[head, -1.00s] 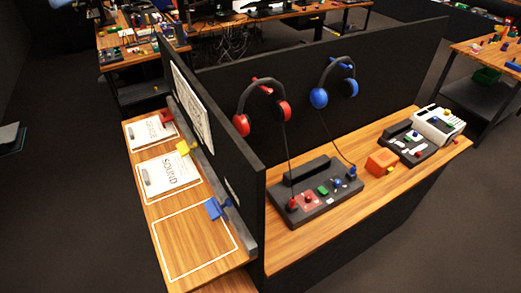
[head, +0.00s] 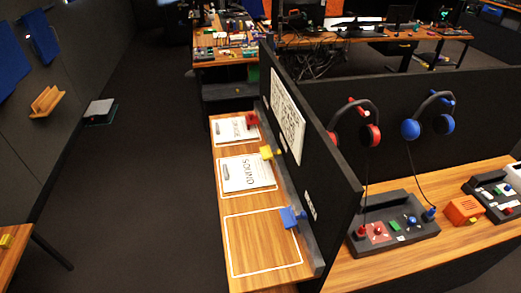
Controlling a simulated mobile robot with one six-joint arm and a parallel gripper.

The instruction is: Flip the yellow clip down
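The yellow clip (head: 267,152) is on the dark rail (head: 285,185) along the left side of the black partition. It sticks out over the right edge of a white sheet stack marked SOUND (head: 246,173). Whether it is raised or lowered is hard to tell at this size. A red clip (head: 252,119) is farther back on the rail, beside another sheet stack (head: 235,129). A blue clip (head: 290,217) is nearer, beside an empty white outline (head: 262,243). My gripper is not in view.
The black partition (head: 335,195) stands right of the narrow wooden shelf. Beyond it are red headphones (head: 370,135), blue headphones (head: 411,129), a control panel (head: 398,235) and an orange box (head: 463,210). Dark open floor (head: 150,190) lies left of the shelf.

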